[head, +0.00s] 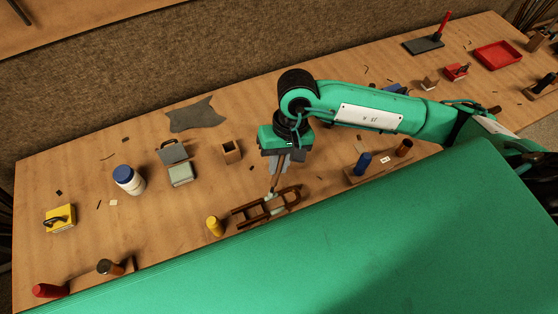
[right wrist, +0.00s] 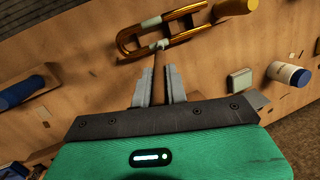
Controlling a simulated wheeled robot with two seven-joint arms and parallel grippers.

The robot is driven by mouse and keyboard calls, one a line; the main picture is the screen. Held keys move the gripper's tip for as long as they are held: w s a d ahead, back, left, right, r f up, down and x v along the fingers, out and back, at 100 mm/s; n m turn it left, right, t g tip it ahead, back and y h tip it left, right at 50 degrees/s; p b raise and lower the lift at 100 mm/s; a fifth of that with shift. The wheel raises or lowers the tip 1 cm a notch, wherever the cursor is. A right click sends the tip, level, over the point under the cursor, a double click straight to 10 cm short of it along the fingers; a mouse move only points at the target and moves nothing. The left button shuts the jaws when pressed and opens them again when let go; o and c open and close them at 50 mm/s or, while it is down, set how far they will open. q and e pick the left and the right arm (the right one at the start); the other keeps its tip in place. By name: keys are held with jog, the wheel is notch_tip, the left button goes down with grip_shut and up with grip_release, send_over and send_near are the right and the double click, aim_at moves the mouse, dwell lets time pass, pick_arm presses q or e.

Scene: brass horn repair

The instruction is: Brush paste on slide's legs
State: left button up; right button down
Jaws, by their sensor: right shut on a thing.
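The slide (head: 290,197), a brass U with two long legs, lies near the table's front edge. It also shows in the right wrist view (right wrist: 185,14). Each leg bears a pale patch near the bend; I cannot tell whether these are paste or part of the slide. My right gripper (head: 279,163) is shut on a thin wooden brush (right wrist: 158,66) and points it downward above the slide. The brush tip is at the pale patch on the nearer leg in the wrist view and appears to touch it. My left gripper is not in view.
A yellow cylinder (head: 214,226) stands beside the slide's left end. A wooden block with a blue cylinder (head: 364,162) is to the right.

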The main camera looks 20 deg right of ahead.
jog(key=shift+f, duration=0.1)
jog(key=shift+r+p, duration=0.65)
jog(key=shift+r, duration=2.95)
